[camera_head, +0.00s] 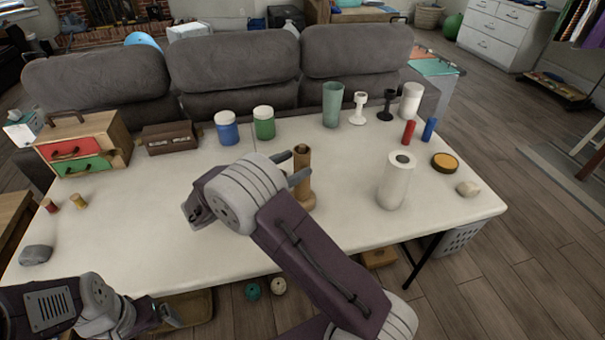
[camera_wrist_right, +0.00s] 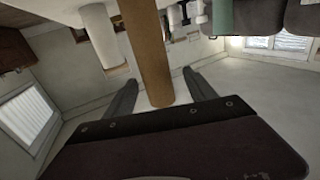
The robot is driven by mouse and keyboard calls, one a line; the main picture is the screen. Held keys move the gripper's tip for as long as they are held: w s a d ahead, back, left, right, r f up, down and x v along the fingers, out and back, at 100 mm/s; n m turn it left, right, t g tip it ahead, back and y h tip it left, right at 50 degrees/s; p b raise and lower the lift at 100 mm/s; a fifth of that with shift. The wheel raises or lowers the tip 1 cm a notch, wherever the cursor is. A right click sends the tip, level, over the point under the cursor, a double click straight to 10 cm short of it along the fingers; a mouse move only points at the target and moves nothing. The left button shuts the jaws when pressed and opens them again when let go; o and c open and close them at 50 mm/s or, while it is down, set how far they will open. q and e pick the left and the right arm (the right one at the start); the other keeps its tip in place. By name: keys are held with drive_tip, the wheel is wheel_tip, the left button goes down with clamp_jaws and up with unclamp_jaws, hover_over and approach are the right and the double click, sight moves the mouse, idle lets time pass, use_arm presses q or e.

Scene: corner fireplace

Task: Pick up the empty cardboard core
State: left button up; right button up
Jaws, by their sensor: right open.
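The brown cardboard core (camera_head: 303,170) stands upright on the white table, on a wider tan base, with a narrower post end showing at its top. My right gripper (camera_head: 291,167) is at the core's left side with its fingers pointing at it. In the right wrist view the core (camera_wrist_right: 146,50) rises between the two open fingers of the gripper (camera_wrist_right: 160,78). I cannot tell whether either finger touches it. A white paper roll (camera_head: 396,184) stands to the right, apart from the core. My left gripper (camera_head: 165,314) is low at the table's front left; its opening is unclear.
Behind stand a blue jar (camera_head: 227,130), a green jar (camera_head: 264,125) and a green cup (camera_head: 333,104). A small drawer chest (camera_head: 100,135) stands at the left. The grey sofa (camera_head: 235,60) borders the back. The table's left middle is clear.

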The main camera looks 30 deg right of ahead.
drive_tip(key=d, duration=0.6)
drive_tip(key=shift+w+f, duration=0.15)
drive_tip(key=shift+w, duration=0.05)
drive_tip(key=shift+a, duration=0.1)
drive_tip(key=c, duration=1.4)
